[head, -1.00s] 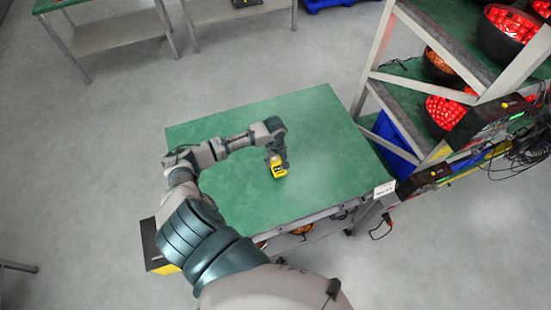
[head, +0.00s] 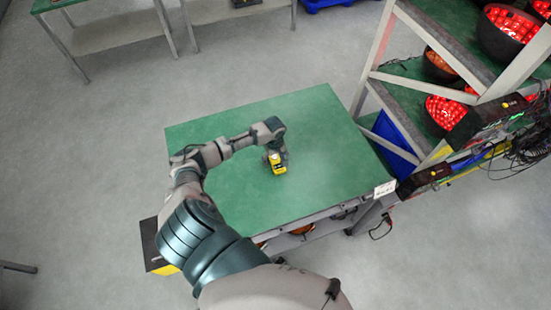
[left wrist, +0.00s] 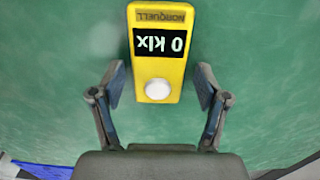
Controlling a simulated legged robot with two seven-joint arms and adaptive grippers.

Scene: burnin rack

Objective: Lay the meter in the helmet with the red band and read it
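The meter (head: 279,169) is a small yellow box lying on the green-topped table. In the left wrist view the meter (left wrist: 160,18) shows a black display, upside down, reading "0 klx", a white round sensor and the word NORQUELL. My left gripper (left wrist: 158,82) is open, its fingers on either side of the meter's sensor end with a gap on both sides. In the head view my left gripper (head: 274,156) is just above the meter. Bowl-shaped dark helmets with red lit insides, one of them upper right (head: 509,28), sit on the rack; I cannot tell a red band on any.
The green table (head: 225,126) is otherwise bare. The rack (head: 392,105) stands to its right, with black boxes and cables at its front. A blue bin (head: 394,137) is at the rack's lower level. Other tables stand at the back; open floor lies left.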

